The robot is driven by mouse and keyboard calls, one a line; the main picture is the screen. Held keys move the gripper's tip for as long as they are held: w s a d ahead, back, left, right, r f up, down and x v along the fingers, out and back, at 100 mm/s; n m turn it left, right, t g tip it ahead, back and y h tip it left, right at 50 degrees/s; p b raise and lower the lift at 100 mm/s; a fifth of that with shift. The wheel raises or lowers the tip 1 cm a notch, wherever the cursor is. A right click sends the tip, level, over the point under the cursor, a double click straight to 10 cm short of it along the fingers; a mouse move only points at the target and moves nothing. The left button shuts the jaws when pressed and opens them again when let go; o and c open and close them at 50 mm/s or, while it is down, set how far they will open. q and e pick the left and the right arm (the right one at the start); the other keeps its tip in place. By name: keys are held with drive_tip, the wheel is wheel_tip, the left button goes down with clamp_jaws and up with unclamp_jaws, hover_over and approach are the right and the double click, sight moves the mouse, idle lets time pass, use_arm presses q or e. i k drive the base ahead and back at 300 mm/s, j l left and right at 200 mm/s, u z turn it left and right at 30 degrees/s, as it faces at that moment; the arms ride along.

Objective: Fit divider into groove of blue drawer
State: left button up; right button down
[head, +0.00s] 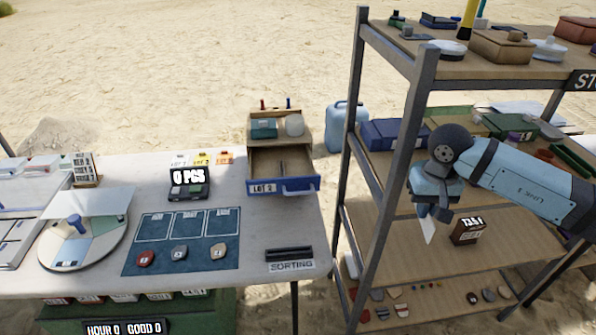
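The blue drawer (284,187), labelled LOT 2, is pulled open from a small wooden cabinet (256,138) at the right end of the table. Its inside is light wood, with a thin dark upright line near the middle; I cannot tell whether this is the groove. My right gripper (432,212) is in front of the shelf rack, well to the right of the drawer, pointing down. It appears shut on a thin white plate, likely the divider (429,231), which hangs below the fingers, slightly tilted. My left gripper is not in view.
A rack post (393,190) stands between my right gripper and the drawer. A small box (466,230) sits on the shelf beside the gripper. A black slotted holder (290,253) lies in front of the drawer. A blue mat (180,258) with stones lies to its left.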

sight(288, 170)
drive_tip(key=i+l+u, duration=0.25)
drive_tip(key=l, duration=0.3)
drive_tip(key=i+l+u, duration=0.15)
drive_tip(key=l, duration=0.15)
drive_tip(key=i+u, duration=0.35)
drive_tip(key=i+l+u, duration=0.15)
drive_tip(key=u, duration=0.2)
